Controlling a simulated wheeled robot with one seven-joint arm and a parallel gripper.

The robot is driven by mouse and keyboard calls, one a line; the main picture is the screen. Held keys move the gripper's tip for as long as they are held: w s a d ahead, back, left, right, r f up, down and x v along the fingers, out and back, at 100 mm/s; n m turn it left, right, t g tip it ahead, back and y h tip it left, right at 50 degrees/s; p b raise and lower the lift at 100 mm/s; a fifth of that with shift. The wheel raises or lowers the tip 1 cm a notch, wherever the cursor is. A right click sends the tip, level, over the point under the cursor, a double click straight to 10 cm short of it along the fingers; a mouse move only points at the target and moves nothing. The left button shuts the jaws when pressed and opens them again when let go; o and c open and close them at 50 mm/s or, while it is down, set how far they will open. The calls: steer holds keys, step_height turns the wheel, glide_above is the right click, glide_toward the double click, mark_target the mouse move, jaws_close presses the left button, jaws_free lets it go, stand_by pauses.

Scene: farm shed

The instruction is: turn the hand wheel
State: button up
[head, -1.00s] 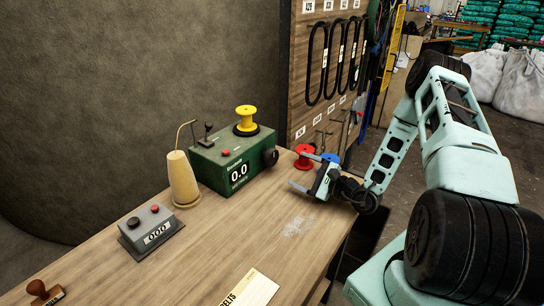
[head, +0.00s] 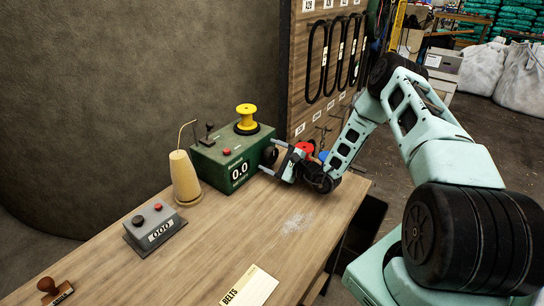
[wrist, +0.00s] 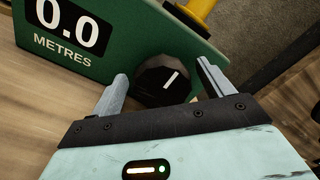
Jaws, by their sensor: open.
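The hand wheel is a black knob (head: 269,155) with a white mark, on the right side of a green counter box (head: 225,158) that reads 0.0 metres. My gripper (head: 271,157) is open at the box's right side. In the wrist view the knob (wrist: 165,82) shows between the two spread fingers of my gripper (wrist: 163,72), its white mark tilted to the right. One finger is to its left, the other to its right with a visible gap. I cannot tell whether the left finger touches it.
A yellow spool (head: 246,117) stands on the box. A tan cone (head: 184,176) and a grey button box (head: 154,225) are to its left. A red spool (head: 306,147) is behind my gripper. The table's front middle is mostly clear.

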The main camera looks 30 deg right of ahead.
steer(key=c, duration=1)
steer(key=shift+m, duration=0.3)
steer(key=m, duration=0.4)
steer(key=shift+d+r, duration=0.1)
steer(key=shift+d, duration=0.05)
steer(key=m+p, duration=0.1)
steer(key=m, duration=0.4)
steer(key=shift+d, duration=0.15)
steer(key=m, duration=0.4)
steer(key=shift+w+d+m+p, duration=0.1)
steer(key=shift+m+p, duration=0.2)
steer(key=shift+d+m+p, duration=0.1)
steer(key=shift+m+p, duration=0.2)
steer(key=shift+m, duration=2)
steer(key=shift+f, duration=0.2)
